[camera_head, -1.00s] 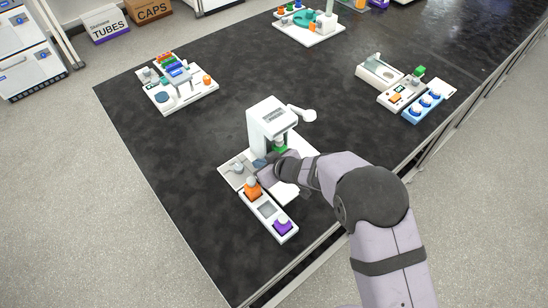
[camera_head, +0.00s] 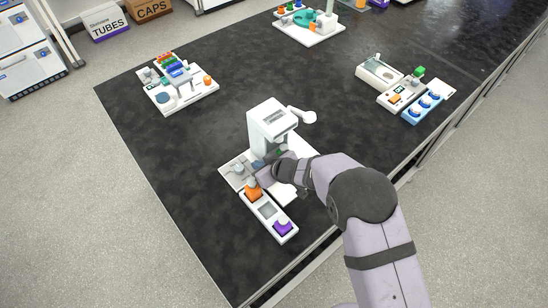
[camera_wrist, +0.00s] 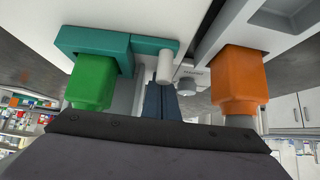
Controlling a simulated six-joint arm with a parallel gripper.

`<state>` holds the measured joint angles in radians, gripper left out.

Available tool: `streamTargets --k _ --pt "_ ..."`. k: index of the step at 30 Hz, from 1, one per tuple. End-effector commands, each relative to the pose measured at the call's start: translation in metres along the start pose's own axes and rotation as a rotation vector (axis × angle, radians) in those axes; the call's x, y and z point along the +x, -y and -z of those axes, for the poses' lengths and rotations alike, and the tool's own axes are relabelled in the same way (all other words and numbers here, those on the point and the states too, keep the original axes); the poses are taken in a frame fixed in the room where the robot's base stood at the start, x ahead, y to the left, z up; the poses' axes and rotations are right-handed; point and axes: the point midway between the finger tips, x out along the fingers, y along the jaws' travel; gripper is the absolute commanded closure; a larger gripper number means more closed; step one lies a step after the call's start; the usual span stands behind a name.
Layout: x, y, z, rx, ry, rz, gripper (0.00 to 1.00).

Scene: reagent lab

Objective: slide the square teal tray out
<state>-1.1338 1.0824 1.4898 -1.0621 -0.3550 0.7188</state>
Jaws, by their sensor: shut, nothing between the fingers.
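The square teal tray (camera_wrist: 95,42) shows in the wrist view at upper left, as a teal edge with an arm reaching right to a white peg (camera_wrist: 167,66). A green block (camera_wrist: 92,82) is against the tray. My gripper (camera_wrist: 166,98) is shut and empty, its dark fingers close to the peg; I cannot tell whether they touch it. In the head view my gripper (camera_head: 265,178) is low in front of the white machine (camera_head: 270,124), and my wrist hides most of the tray area. A little green (camera_head: 281,152) shows beside the wrist.
An orange block (camera_head: 253,192) and a purple block (camera_head: 283,226) sit on a white rack in front of the machine. The orange one shows close at right in the wrist view (camera_wrist: 239,82). Bare black tabletop (camera_head: 190,135) lies left of the machine.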

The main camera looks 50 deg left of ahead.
Motion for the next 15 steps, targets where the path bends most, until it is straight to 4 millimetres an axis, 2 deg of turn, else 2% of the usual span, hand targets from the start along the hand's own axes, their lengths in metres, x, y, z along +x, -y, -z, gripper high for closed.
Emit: streamTargets --k 15 --pt "-0.023 -0.001 0.024 0.000 -0.002 -0.001 1.00"
